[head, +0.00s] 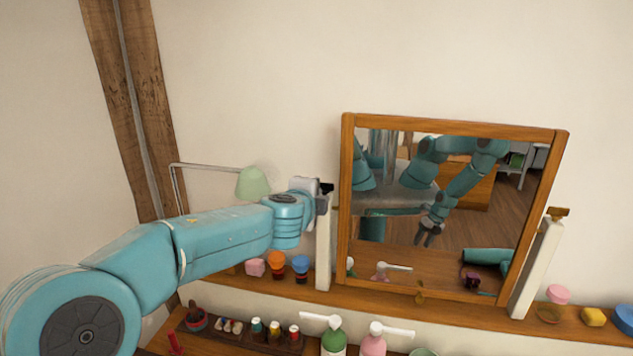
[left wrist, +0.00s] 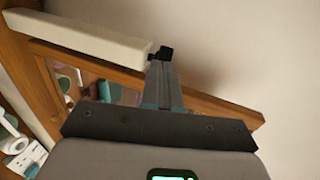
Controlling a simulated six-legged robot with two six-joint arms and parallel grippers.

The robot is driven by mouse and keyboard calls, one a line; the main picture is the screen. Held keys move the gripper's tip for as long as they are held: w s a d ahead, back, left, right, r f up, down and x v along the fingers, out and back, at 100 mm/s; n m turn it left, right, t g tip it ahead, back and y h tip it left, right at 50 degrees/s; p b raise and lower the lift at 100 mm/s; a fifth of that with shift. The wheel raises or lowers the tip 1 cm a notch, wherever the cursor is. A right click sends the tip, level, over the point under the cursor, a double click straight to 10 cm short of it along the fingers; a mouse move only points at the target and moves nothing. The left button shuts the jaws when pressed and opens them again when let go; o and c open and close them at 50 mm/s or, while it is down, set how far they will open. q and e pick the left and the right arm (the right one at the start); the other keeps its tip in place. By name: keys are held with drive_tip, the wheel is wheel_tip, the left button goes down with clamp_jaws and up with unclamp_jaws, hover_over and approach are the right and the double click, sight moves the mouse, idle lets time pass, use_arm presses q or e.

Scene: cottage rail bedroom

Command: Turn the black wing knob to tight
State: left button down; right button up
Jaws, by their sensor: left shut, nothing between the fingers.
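A mirror in a wooden frame (head: 347,160) is held between two cream posts. The black wing knob (head: 327,188) is at the top of the left post (head: 323,250), beside the frame. In the left wrist view the knob (left wrist: 166,53) is a small dark shape at the end of the cream post (left wrist: 80,35). My left gripper (head: 319,202) is at the knob, reaching in from the left. Its fingers (left wrist: 161,72) are shut with nothing between them, the tips right by the knob; contact cannot be told. My right gripper is not seen directly.
A brassy knob (head: 558,212) tops the right post (head: 536,268). A green lamp (head: 252,182) stands behind my left arm. Small jars, a green pump bottle (head: 334,340) and a pink one (head: 373,343) crowd the shelves below. The mirror reflects my arms and a gripper.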

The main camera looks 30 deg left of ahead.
sight(325, 189)
use_arm(q)
drive_tip(key=w, duration=0.1)
drive_tip(key=w+a+p, duration=0.1)
drive_tip(key=w, duration=0.1)
drive_tip(key=shift+r, duration=0.1)
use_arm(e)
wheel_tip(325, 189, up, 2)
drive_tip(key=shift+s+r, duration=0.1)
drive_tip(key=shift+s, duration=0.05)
use_arm(q)
drive_tip(key=shift+s, duration=0.15)
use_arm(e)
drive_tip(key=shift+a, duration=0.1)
